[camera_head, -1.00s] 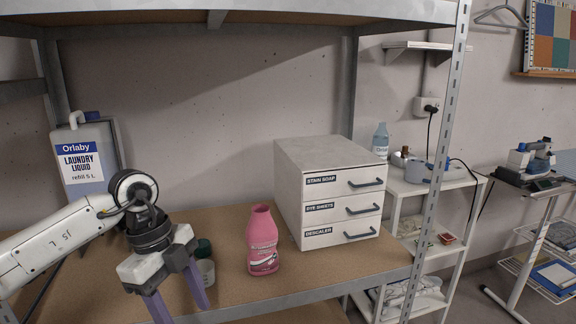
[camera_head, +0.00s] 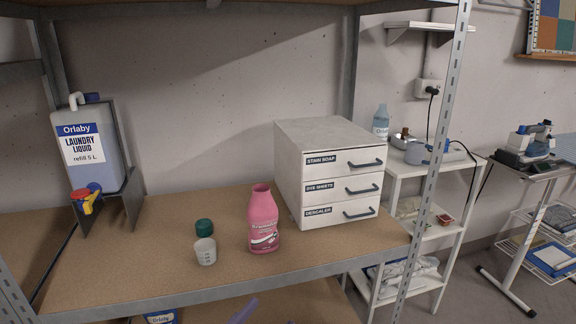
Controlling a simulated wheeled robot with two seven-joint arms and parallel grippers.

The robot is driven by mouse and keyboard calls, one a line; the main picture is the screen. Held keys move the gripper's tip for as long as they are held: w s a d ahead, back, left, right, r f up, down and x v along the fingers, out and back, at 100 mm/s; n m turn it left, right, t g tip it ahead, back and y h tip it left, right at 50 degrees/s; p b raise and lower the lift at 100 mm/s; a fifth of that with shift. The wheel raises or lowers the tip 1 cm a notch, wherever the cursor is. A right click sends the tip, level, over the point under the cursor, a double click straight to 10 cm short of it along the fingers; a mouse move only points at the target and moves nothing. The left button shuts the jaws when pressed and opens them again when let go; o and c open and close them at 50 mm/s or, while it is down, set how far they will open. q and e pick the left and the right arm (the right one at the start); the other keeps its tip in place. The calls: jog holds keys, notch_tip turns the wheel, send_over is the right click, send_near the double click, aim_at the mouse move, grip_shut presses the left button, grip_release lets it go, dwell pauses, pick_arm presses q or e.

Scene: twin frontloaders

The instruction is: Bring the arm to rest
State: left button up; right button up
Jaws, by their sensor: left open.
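My right gripper is not in view. A pink bottle (camera_head: 263,222) stands open and upright on the shelf board (camera_head: 150,255). A small whitish cup (camera_head: 205,252) and a dark green cap (camera_head: 204,228) stand to its left.
A laundry liquid jug (camera_head: 88,150) with a red and yellow tap sits in a stand at the left. A white three-drawer box (camera_head: 330,175), drawers shut, stands right of the bottle. A metal post (camera_head: 432,170) bounds the shelf.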

pick_arm(q)
jog(key=s+a+f+n+g+y, duration=0.2)
jog(key=s+a+f+g+y, duration=0.1)
jog(key=s+f, duration=0.6)
jog(key=s+a+f+n+g+y, duration=0.3)
jog(key=s+a+f, duration=0.5)
jog(key=f, duration=0.7)
jog(key=shift+s+a+f+g+y, duration=0.3)
jog(key=shift+s+g+y, duration=0.5)
jog(key=shift+s+y, duration=0.35)
